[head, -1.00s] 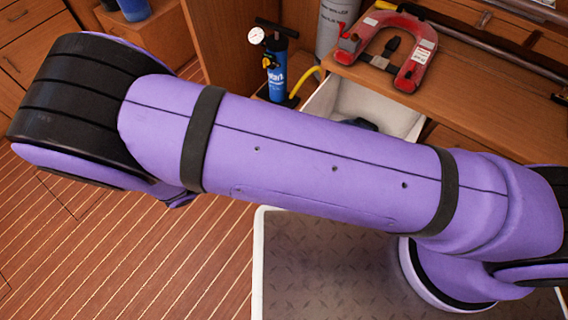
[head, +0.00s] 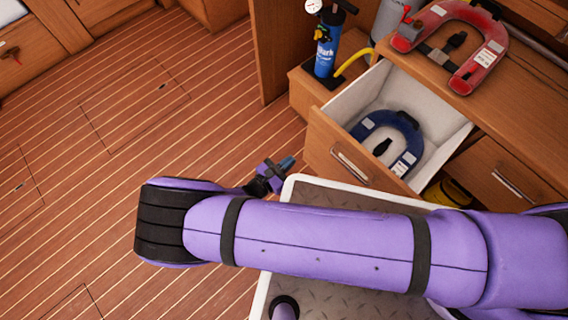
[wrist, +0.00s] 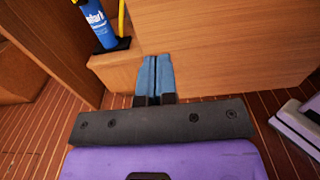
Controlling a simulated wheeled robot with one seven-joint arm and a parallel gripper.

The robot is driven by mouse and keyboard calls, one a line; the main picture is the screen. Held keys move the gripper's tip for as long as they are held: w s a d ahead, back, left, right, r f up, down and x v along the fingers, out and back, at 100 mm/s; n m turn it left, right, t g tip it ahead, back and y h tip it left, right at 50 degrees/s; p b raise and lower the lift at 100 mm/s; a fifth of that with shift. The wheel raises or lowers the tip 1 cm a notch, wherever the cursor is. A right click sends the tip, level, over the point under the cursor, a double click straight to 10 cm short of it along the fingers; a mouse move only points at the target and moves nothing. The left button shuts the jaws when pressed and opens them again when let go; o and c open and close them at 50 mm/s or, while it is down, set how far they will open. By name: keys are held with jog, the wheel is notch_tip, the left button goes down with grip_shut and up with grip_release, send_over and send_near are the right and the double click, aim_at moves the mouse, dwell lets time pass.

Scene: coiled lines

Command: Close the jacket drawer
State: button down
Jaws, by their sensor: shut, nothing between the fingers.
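The jacket drawer (head: 336,146) stands pulled out from the wooden cabinet, with a white inside and a metal handle on its front. A blue life jacket (head: 398,135) lies inside it. My gripper (head: 287,163) is outside the drawer, to the left of its front and apart from it in the head view. In the wrist view my gripper (wrist: 154,62) has its blue-grey fingers together, with a wooden panel beyond them. Nothing is held. The lower right part of the drawer front is partly hidden behind my arm.
A red life jacket (head: 456,38) lies on the cabinet top. A blue pump (head: 327,45) with a gauge and yellow hose stands left of the drawer. A second drawer (head: 498,172) is shut at the right. The plank floor (head: 130,130) at the left is clear.

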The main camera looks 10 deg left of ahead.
aim_at(316, 139)
jog(key=x, duration=0.9)
jog(key=shift+w+d, duration=0.15)
jog(key=shift+w, duration=0.1)
jog(key=shift+d+r, duration=0.1)
